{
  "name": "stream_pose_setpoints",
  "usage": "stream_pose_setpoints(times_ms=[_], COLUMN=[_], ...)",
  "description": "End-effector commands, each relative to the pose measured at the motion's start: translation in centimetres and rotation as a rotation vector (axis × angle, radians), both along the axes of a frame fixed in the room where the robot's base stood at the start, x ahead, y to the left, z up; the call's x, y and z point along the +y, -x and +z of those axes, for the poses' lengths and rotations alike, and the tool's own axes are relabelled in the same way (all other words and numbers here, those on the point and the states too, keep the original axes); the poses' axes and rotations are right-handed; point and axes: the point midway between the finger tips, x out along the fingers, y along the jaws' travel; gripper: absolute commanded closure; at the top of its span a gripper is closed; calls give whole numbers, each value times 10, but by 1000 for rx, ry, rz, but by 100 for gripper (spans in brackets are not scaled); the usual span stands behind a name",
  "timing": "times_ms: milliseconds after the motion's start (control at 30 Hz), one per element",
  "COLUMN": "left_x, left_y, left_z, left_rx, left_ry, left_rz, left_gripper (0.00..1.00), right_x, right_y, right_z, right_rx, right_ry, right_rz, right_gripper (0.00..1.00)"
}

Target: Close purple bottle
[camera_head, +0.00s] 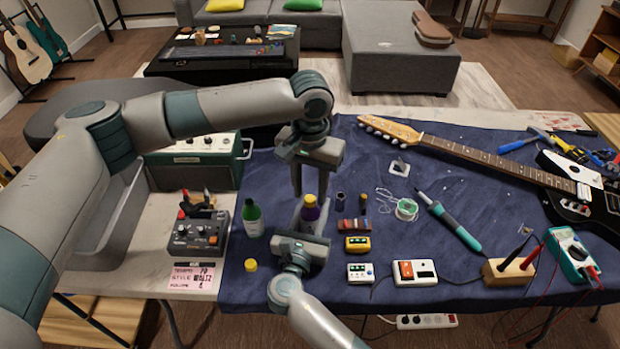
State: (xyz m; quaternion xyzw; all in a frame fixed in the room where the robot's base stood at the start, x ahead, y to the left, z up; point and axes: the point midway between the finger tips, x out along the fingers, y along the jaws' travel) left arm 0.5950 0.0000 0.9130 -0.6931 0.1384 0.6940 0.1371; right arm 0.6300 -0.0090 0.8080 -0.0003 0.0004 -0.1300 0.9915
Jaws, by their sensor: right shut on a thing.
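The purple bottle (311,213) stands upright on the blue cloth with a yellow cap (310,200) on its top. I cannot tell whether the cap is fully seated. My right gripper (311,220) reaches in from the front and is shut on the purple bottle; it hides the bottle's lower part. My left gripper (310,195) points down from above, its two fingers apart on either side of the bottle's top, apparently around the cap. I cannot tell whether they touch it.
A green bottle (253,218) stands to the left, and another yellow cap (250,265) lies in front of it. Small parts, a solder spool (407,209) and a soldering iron (450,222) lie to the right. An electric guitar (480,155) lies across the back right.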

Motion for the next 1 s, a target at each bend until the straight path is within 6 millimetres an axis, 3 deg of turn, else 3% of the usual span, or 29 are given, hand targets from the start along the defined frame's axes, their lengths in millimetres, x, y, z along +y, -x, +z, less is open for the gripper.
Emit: stream_pose_setpoints(times_ms=[433, 467, 600, 867, 1000], left_x=[0, 0, 0, 0, 0], left_y=[0, 0, 0, 0, 1], left_z=[-11, -11, -11, -11, -11], left_rx=[0, 0, 0, 0, 1], left_ry=[-1, -1, -1, -1, 0], left_rz=[-1, -1, -1, -16, -110], left_gripper=[64, 67, 100, 100, 100], right_x=[0, 0, 0, 0, 0], right_y=[0, 0, 0, 0, 0], right_z=[0, 0, 0, 0, 0], right_rx=[0, 0, 0, 0, 0], right_ry=[0, 0, 0, 0, 0], right_rz=[0, 0, 0, 0, 0], right_gripper=[100, 100, 100, 100, 100])
